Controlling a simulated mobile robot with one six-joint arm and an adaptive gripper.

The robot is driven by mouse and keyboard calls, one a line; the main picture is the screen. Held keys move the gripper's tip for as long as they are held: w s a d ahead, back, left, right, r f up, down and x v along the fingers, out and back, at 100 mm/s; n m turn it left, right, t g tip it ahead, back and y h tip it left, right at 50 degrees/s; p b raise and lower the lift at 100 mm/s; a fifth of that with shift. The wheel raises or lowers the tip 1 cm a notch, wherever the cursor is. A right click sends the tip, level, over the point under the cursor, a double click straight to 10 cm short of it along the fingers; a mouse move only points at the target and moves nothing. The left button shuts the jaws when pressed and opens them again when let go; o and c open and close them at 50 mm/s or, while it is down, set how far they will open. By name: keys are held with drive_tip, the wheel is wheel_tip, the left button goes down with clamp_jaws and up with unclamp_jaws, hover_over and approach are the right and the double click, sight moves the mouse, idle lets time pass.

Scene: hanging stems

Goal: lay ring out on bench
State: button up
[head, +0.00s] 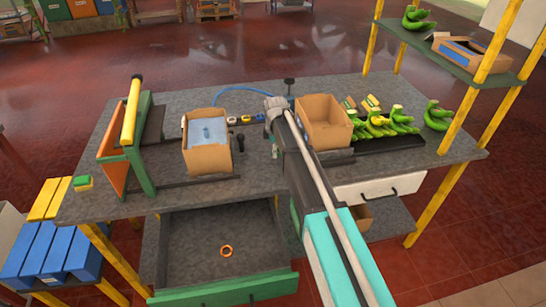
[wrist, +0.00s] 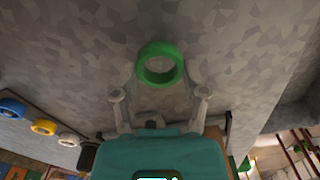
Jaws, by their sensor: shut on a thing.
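A green ring (wrist: 160,64) is held between the fingertips of my gripper (wrist: 160,74) in the wrist view. The grey speckled bench top (wrist: 70,50) fills the view behind it; I cannot tell whether the ring touches it. A row on the bench holds a blue ring (wrist: 12,108), a yellow ring (wrist: 44,128) and a white ring (wrist: 70,140). An orange ring (head: 226,251) lies in the open drawer (head: 190,262).
A cardboard box (head: 207,158) with something pale blue inside stands left of the row. Another open box (head: 323,126) stands right of my arm. Green bananas (head: 437,115) lie at the right. An orange-and-green frame (head: 135,140) stands at the left.

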drive_tip(key=shift+f+b, duration=0.65)
drive_tip(key=shift+f, duration=0.3)
drive_tip(key=shift+f, duration=0.15)
drive_tip(key=o, duration=0.8)
wheel_tip(320, 180, up, 12)
drive_tip(key=p, duration=1.2)
drive_tip(key=shift+r, duration=0.2)
idle(0.3)
